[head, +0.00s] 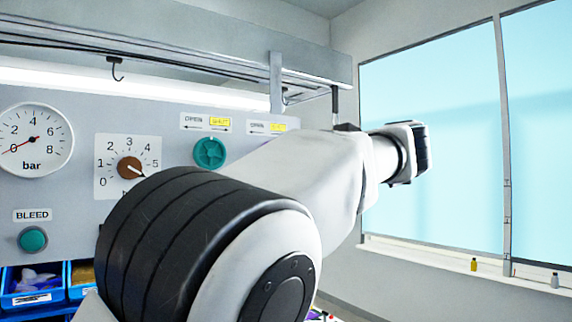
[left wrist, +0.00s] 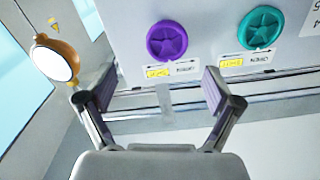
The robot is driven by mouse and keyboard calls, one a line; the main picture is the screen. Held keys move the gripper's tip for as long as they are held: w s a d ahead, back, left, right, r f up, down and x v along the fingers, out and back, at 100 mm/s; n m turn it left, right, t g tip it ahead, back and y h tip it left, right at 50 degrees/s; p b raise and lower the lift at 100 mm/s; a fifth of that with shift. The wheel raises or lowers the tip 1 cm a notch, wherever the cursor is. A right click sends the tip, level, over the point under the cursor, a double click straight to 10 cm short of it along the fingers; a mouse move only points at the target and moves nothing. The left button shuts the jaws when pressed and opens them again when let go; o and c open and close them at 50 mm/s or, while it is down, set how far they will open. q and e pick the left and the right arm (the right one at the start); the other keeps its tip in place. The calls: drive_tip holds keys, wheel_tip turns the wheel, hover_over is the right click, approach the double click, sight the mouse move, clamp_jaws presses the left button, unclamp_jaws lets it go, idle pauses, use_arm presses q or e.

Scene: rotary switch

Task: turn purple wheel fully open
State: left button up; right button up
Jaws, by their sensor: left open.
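The purple wheel (left wrist: 167,40) is a round, star-shaped handle on the grey panel (left wrist: 120,42), which appears upside down in the left wrist view. A yellow SHUT label (left wrist: 158,72) with OPEN lettering beside it sits by the wheel. My left gripper (left wrist: 156,86) is open and empty, its two fingers spread apart. The purple wheel shows beyond the gap between the fingertips, apart from them. In the head view the purple wheel is hidden, and my large white and black arm covers the middle of the panel. My right gripper is not in view.
A teal wheel (head: 210,153) sits beside the purple one, also in the left wrist view (left wrist: 261,27). A pressure gauge (head: 34,139), a brown dial (head: 130,167) and a green BLEED button (head: 33,239) are on the left. An orange-rimmed round object (left wrist: 55,60) stands near the gripper's left finger.

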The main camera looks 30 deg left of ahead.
use_arm(q)
drive_tip(key=s+p+x, duration=0.1)
drive_tip(key=p+x, duration=0.1)
drive_tip(key=x, duration=0.6)
drive_tip(key=shift+s+a+r, duration=0.15)
drive_tip(key=shift+a+r, duration=0.3)
drive_tip(key=shift+w+d+f, duration=0.1)
drive_tip(key=shift+w+d, duration=0.1)
drive_tip(key=shift+w, duration=0.1)
drive_tip(key=c, duration=1.1)
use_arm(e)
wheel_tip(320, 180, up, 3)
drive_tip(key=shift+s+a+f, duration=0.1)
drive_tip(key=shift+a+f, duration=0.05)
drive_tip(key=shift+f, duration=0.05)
